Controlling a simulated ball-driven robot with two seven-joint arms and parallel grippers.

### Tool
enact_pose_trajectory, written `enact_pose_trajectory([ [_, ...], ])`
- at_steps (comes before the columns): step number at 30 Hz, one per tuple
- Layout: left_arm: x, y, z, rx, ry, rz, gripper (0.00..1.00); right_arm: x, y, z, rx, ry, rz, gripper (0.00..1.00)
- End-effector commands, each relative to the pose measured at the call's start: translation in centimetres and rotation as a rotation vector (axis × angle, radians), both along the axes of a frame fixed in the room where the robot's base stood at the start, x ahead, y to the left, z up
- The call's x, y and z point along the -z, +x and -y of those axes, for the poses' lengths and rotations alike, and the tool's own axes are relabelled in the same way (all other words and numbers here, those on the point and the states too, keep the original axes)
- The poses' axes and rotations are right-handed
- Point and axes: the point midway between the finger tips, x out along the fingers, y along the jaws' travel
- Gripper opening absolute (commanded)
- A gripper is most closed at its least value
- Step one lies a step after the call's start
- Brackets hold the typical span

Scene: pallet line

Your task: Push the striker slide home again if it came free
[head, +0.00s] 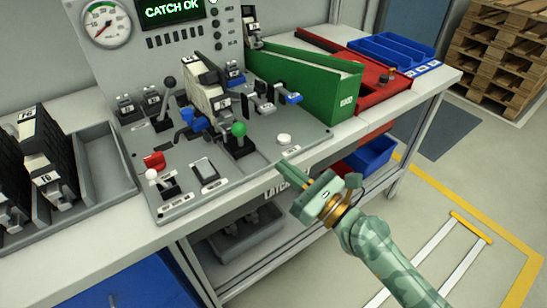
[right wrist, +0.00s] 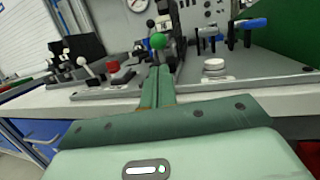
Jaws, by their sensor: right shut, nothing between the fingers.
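The test fixture (head: 275,155) is a grey plate on the bench with levers, clamps and a black-and-cream block (head: 203,85) standing in its middle. I cannot tell for certain which part is the striker slide. The display (head: 172,10) behind it reads "CATCH OK" in green. A green-knobbed lever (head: 239,131) and a white round button (head: 284,139) sit near the front right; both show in the right wrist view, knob (right wrist: 157,41) and button (right wrist: 214,66). My right gripper (head: 283,167) is shut and empty at the fixture's front edge, pointing towards it. My left gripper is out of view.
A grey tray (head: 95,205) with black units stands at the left. A green bin (head: 315,85), a red tray (head: 385,92) and a blue tray (head: 395,50) stand at the right. A red knob (head: 154,160) and white-knobbed lever (head: 152,175) are at the fixture's front left.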

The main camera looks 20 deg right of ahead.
Motion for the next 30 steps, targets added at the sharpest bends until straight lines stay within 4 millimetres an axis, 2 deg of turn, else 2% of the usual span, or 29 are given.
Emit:
enact_pose_trajectory([
  [3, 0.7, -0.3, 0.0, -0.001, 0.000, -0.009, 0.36, 0.7, -1.6, 0.9, -0.001, -0.001, -0.004, 0.00],
  [9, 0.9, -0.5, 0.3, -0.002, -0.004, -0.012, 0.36, 0.8, -2.9, 1.7, -0.001, -0.001, -0.001, 0.00],
  [30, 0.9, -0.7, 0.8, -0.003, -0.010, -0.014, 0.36, 0.7, -3.0, 1.8, -0.001, 0.000, 0.000, 0.00],
])
